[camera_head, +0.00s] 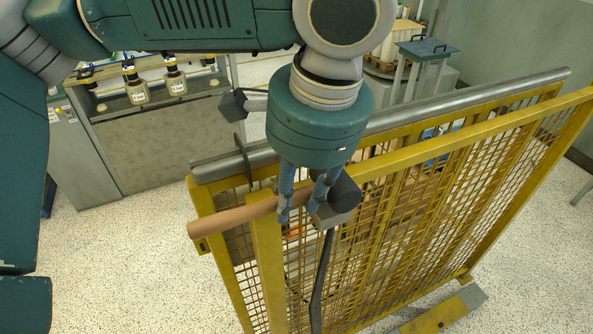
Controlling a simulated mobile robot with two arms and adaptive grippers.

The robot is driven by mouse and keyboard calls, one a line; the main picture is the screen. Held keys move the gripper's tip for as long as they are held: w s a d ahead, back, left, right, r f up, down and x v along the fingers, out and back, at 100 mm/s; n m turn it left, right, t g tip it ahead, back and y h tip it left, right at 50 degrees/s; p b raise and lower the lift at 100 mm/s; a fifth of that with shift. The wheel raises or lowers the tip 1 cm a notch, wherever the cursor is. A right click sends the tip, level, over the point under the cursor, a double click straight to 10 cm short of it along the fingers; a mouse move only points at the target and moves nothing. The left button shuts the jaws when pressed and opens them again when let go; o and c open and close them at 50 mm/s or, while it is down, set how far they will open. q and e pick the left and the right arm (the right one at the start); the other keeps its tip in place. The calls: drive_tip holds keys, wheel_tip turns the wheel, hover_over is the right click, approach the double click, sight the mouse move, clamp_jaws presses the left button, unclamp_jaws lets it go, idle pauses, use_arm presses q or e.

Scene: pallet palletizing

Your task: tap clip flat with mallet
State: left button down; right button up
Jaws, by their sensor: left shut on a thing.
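My left gripper (305,203) is shut on the mallet, fingers pointing down around its handle. The mallet's wooden handle (228,217) sticks out to the left, and its dark head (338,203) is just right of the fingers. The mallet is over the near top corner of a yellow mesh panel (265,262); I cannot tell whether they touch. A thin dark upright plate (243,162) crosses a grey bar at the panel's left end. It may be the clip, but I cannot tell for sure. My right gripper is not in view.
A grey round rail (455,97) runs along the panel's top. A dark strip (319,285) hangs below the mallet head. A cabinet with bottles (160,140) stands at back left. Speckled floor (130,270) is clear at left.

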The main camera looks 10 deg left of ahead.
use_arm(q)
drive_tip(key=r+p, duration=0.2)
drive_tip(key=shift+w+r+p, duration=0.15)
drive_tip(key=shift+w+p, duration=0.05)
drive_tip(key=shift+p, duration=0.1)
drive_tip(key=v, duration=0.3)
drive_tip(key=shift+a, duration=0.25)
drive_tip(key=shift+r, duration=0.4)
drive_tip(key=shift+w+r, duration=0.15)
drive_tip(key=shift+r, duration=0.1)
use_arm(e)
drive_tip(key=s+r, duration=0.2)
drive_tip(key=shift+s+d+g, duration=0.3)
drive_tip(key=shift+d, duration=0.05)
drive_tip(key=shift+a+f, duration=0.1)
